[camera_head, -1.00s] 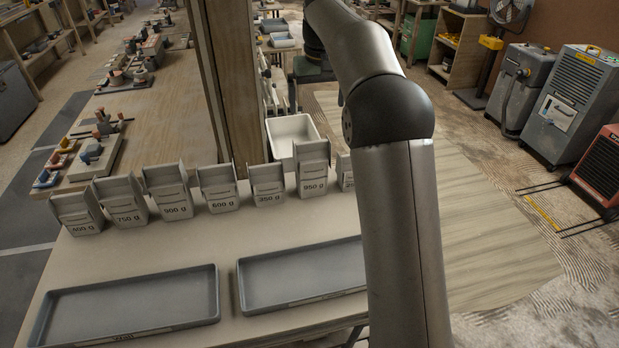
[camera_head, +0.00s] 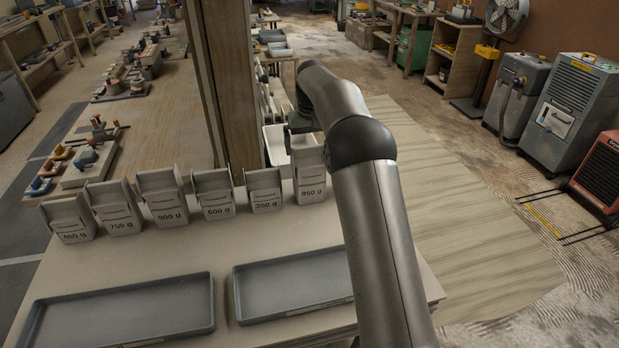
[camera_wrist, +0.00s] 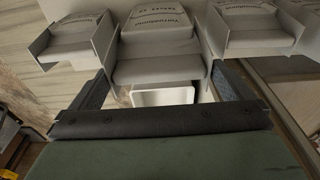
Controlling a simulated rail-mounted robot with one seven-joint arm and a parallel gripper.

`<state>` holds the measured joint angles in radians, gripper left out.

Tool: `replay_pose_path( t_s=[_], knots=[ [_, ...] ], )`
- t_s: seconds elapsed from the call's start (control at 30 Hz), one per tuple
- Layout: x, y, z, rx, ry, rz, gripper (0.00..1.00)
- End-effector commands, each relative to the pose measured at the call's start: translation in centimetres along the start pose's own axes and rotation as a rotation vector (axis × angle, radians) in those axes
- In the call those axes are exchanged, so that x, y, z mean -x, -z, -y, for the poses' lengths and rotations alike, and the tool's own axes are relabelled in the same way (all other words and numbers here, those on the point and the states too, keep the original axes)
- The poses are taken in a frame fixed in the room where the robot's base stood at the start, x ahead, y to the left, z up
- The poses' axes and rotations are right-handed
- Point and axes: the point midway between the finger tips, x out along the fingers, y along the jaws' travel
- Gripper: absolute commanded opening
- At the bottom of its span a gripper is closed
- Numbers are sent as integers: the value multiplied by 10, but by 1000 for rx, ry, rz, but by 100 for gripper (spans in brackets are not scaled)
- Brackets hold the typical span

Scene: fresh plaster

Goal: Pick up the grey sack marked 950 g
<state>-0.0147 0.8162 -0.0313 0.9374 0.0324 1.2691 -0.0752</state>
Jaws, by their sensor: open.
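The grey sack marked 950 g (camera_head: 311,188) stands upright at the right end of the visible row on the table, taller than its neighbours. My gripper (camera_head: 303,128) hangs just above and behind its top, partly hidden by my arm. In the wrist view my gripper (camera_wrist: 163,82) is open, with one finger on each side of the middle sack (camera_wrist: 160,65), which appears to be the same one.
Similar sacks stand to the left, the nearest marked 350 g (camera_head: 265,198). The wrist view shows a sack on either side. Two grey trays (camera_head: 232,300) lie in front. A wooden post (camera_head: 228,90) rises behind the row, beside a white bin (camera_head: 273,150).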

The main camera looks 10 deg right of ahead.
Motion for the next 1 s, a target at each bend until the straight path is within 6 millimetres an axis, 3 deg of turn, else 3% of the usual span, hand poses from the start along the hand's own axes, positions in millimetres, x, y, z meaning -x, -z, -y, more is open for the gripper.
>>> replay_pose_path(
  t_s=[0.13, 0.4, 0.7, 0.77, 0.93, 0.97, 1.0],
  knots=[
    [-10, 0, 0, 0, 0, 0, 100],
    [-47, -1, -1, 0, 0, 0, 100],
    [-54, -1, -1, 0, 0, -2, 100],
    [-54, -1, -1, 0, 0, -2, 86],
    [-54, -1, -1, 0, 0, -2, 39],
    [-54, -1, -1, 0, 0, -2, 32],
    [-51, 0, -1, 0, 0, -6, 32]
  ],
)
